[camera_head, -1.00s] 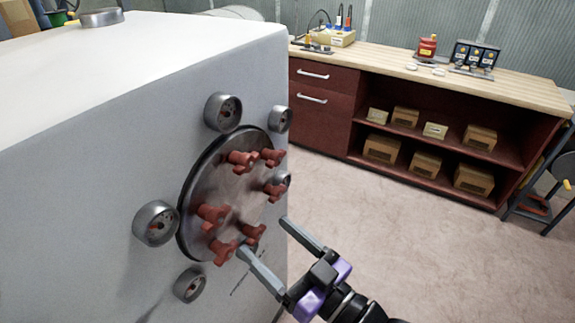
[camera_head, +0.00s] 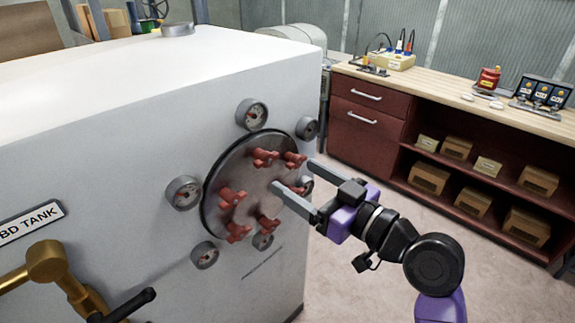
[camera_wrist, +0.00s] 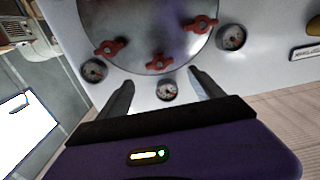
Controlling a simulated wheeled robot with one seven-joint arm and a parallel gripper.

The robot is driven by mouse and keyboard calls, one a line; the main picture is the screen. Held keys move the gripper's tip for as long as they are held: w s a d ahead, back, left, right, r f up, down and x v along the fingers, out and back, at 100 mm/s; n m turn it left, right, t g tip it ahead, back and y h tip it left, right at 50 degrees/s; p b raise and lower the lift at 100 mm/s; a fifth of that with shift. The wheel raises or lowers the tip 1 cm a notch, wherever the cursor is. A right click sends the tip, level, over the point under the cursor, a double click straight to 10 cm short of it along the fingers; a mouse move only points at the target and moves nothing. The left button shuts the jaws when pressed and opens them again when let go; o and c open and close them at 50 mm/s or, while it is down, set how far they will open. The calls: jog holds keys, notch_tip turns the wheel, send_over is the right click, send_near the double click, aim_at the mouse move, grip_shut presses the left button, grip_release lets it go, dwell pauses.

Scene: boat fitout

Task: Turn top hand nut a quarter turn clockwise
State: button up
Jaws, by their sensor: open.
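A round metal cover plate (camera_head: 250,192) on the white tank's side carries a ring of several red hand nuts. The uppermost hand nut in the head view (camera_head: 264,157) sits near the plate's upper edge, with another (camera_head: 294,160) close to its right. My gripper (camera_head: 295,175) is open and empty, in front of the plate's right side. Its fingers partly hide a right-hand nut (camera_head: 290,188); contact cannot be told. In the wrist view, three nuts show beyond the fingertips (camera_wrist: 162,80), the middle nut (camera_wrist: 158,62) roughly in line with the gap.
Round gauges (camera_head: 251,114) surround the plate and stand out from the tank (camera_head: 120,150). A brass pipe fitting with a black lever (camera_head: 60,275) is at lower left. A workbench (camera_head: 450,98) with boxes on its shelves stands behind at right. Open floor lies between.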

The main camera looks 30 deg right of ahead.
aim_at(269, 160)
jog(key=p+x, duration=0.2)
jog(key=x, duration=0.5)
jog(key=shift+w+a, duration=0.1)
jog(key=shift+w, duration=0.15)
jog(key=c, duration=1.4)
